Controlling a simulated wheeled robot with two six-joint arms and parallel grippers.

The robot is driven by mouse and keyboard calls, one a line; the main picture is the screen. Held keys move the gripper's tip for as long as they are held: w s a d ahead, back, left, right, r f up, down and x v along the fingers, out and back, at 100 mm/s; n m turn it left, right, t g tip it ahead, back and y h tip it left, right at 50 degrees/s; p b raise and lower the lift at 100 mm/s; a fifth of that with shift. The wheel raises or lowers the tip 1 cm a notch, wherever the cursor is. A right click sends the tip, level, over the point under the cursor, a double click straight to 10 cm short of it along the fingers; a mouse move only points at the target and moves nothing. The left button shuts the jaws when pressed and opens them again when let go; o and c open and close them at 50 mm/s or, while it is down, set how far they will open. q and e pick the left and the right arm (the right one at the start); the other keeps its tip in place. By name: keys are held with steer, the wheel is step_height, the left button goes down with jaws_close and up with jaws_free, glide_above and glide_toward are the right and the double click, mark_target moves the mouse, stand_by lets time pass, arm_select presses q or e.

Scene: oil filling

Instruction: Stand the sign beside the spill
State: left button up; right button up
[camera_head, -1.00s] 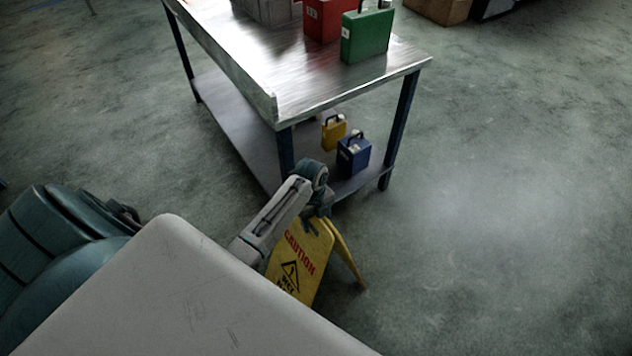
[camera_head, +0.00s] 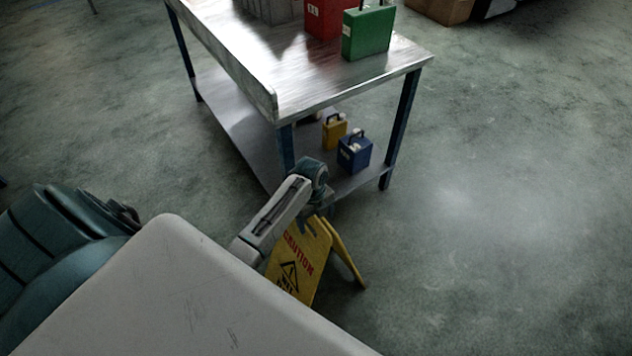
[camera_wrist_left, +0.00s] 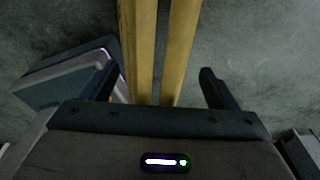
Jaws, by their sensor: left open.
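The yellow caution sign (camera_head: 301,262) stands on the floor in the head view, its two panels spread apart at the bottom. In the left wrist view its two yellow panels (camera_wrist_left: 140,50) run up between my fingers. My left gripper (camera_head: 319,210) is at the top of the sign. In the left wrist view the left gripper (camera_wrist_left: 158,82) is open, with a finger on each side of the panels and clear floor between the right finger and the sign. No distinct spill shows; a pale sheen (camera_head: 465,205) lies on the floor to the right.
A metal table (camera_head: 345,85) with a lower shelf stands just behind the sign. A green can (camera_head: 367,34) and a red can (camera_head: 322,20) are on top. A yellow can (camera_head: 334,131) and a blue can (camera_head: 354,153) stand on the shelf. The floor at right is open.

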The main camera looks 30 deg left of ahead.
arm_select(q)
steer(key=r, duration=0.4)
steer(key=a+r, duration=0.1)
steer(key=r, duration=0.6)
steer(key=shift+w+a+r, duration=0.15)
steer(key=shift+w+r, duration=0.1)
steer(key=shift+r, duration=0.15)
